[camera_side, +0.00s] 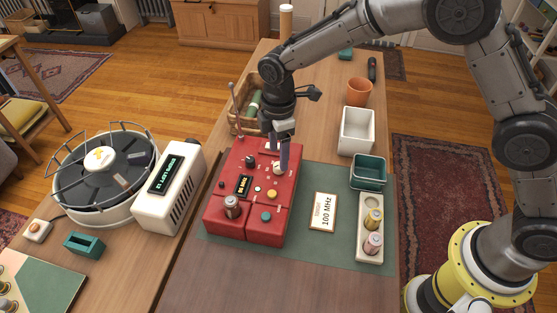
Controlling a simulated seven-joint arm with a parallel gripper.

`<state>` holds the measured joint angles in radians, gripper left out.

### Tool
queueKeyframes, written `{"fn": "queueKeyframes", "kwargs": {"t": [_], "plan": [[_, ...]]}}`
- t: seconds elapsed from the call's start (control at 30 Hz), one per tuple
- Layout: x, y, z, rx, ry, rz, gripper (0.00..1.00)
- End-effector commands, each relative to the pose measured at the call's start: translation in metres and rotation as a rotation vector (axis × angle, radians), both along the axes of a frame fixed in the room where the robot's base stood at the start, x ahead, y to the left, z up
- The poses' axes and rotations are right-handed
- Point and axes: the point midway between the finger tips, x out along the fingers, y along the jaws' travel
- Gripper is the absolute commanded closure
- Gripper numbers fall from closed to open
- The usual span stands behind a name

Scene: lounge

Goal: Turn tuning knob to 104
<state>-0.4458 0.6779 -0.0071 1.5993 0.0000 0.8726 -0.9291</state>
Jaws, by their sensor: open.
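A red radio-like box (262,222) stands on a green mat (330,248) on the wooden table. Its top carries a small dark display (243,186) with yellow digits too small to read surely, a black knob (250,162), a cream knob (279,169), a large silver knob (232,206) and several small coloured buttons. Which knob is for tuning is not clear. My gripper (279,160) points down, open, at the far part of the box, with its fingers close by the cream knob. Whether they touch it cannot be told. A card (323,211) right of the box appears to read 100 MHz.
A white box with a display (170,190) and a round turntable-like device (105,175) stand left. A spool tray (369,247), a teal bin (368,172), a white bin (356,131) and an orange pot (359,92) stand right. A basket (245,120) is behind.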

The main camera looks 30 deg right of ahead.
Motion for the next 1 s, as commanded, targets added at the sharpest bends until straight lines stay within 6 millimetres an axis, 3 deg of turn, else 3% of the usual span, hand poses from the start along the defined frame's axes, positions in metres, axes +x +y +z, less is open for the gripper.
{"fn": "queueKeyframes", "kwargs": {"t": [0.23,0.63,1.0], "plan": [[0.000,0.000,-0.032,-0.001,0.001,0.000,0.33],[0.000,0.000,-0.038,0.001,-0.001,0.000,0.33],[0.000,0.000,-0.038,0.001,-0.001,0.000,0.98]]}}
